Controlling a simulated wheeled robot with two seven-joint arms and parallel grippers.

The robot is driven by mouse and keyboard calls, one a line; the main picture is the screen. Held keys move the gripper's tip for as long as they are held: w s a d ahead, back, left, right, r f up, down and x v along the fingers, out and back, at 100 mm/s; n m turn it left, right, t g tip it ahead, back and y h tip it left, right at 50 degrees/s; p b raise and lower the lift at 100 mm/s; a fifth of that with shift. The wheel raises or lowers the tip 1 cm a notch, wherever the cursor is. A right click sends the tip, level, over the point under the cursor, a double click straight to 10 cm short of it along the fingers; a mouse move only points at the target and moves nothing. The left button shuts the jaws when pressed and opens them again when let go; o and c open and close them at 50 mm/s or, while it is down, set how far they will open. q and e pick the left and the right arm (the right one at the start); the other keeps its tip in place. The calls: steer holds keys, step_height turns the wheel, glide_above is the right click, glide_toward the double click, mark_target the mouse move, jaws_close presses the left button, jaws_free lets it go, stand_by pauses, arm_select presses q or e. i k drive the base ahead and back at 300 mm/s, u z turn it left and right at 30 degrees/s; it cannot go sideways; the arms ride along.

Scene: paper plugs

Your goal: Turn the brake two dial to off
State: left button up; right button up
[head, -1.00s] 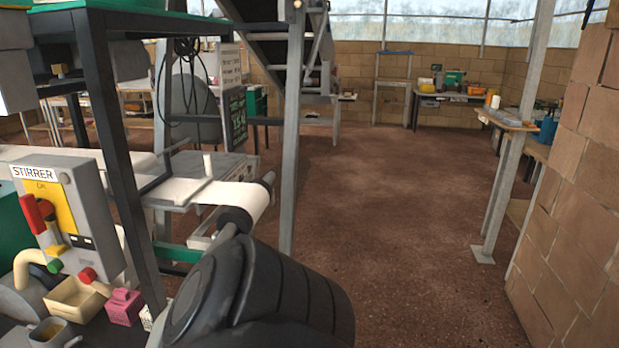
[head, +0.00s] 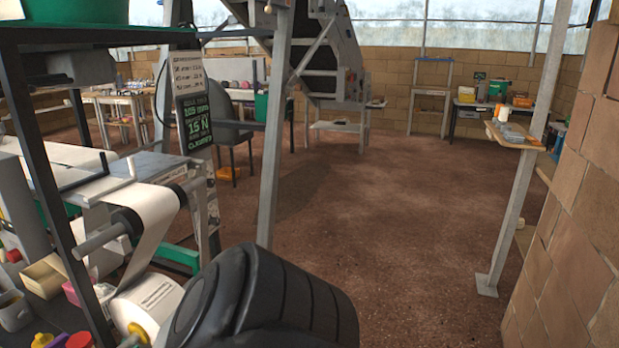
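I cannot make out a dial marked brake two in the head view. A machine with a paper web (head: 150,215) running over a dark roller stands at the left, with a printed paper roll (head: 148,300) below it. A black sign with green writing (head: 196,118) hangs behind the machine. A dark rounded arm part of mine fills the bottom middle. Neither gripper shows.
A grey post (head: 276,130) stands just right of the machine. Another post (head: 513,170) carries a small wooden shelf (head: 517,136). A brick wall (head: 565,220) closes the right side. The brown floor (head: 390,220) between is open. A chair (head: 228,130) stands behind the machine.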

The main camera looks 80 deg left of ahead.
mark_target(211, 183)
steer(key=u, duration=1.95)
steer(key=i, duration=2.15)
steer(key=u, duration=1.85)
steer(key=i, duration=0.9)
steer(key=u, duration=0.8)
